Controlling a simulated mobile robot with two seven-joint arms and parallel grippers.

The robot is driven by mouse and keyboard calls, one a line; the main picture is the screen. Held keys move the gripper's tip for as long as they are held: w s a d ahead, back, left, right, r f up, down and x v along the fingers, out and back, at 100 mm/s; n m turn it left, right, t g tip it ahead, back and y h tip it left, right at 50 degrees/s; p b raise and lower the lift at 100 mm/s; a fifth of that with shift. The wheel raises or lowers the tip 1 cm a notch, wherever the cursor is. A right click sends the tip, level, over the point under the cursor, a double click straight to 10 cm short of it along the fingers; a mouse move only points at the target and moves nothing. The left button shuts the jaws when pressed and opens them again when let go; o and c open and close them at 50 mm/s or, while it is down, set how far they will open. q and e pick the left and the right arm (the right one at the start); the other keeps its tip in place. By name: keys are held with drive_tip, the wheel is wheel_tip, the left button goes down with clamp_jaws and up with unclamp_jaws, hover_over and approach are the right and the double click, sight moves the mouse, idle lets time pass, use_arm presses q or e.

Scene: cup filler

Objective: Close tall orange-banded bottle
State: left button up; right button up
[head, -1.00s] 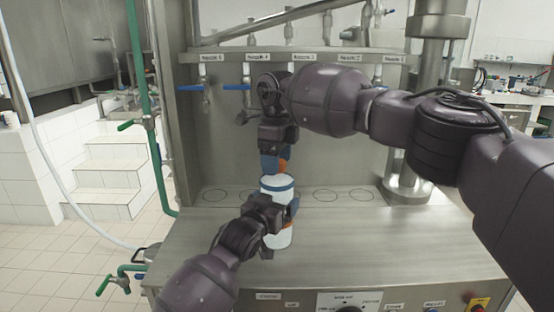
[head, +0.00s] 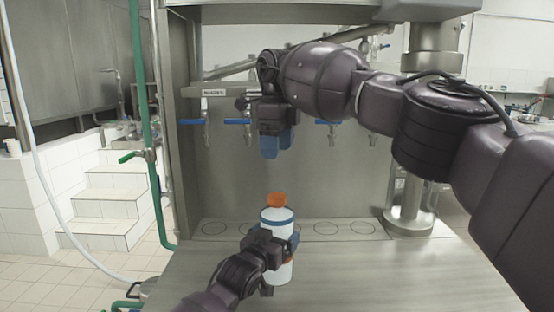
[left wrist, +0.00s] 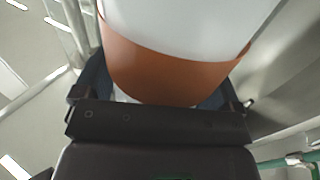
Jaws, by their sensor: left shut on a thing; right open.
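The tall bottle (head: 280,272) is white, with an orange cap (head: 277,200) on its top and a blue ring below the cap. It stands upright, or nearly so, over the steel worktop; I cannot tell whether its base touches. My left gripper (head: 278,243) is shut around the bottle's body from the front left. In the left wrist view the bottle's orange band (left wrist: 165,68) lies between the dark blue fingers. My right gripper (head: 276,145) points down above the cap, apart from it, with its blue fingers open and empty. How tightly the cap sits cannot be told.
The steel worktop (head: 350,265) is clear around the bottle, with a row of marked circles (head: 326,229) behind it. Several blue-handled nozzle valves (head: 205,121) hang on the filler's back wall. A steel column (head: 410,190) stands at the right.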

drive_tip(key=shift+r, duration=0.2)
use_arm(q)
drive_tip(key=o, duration=1.4)
drive_tip(key=p+v, duration=0.1)
drive_tip(key=v, duration=0.9)
drive_tip(key=shift+s+a, duration=0.15)
drive_tip(key=shift+s, duration=0.2)
use_arm(e)
drive_tip(key=shift+s+r, duration=0.15)
drive_tip(key=shift+r, duration=0.6)
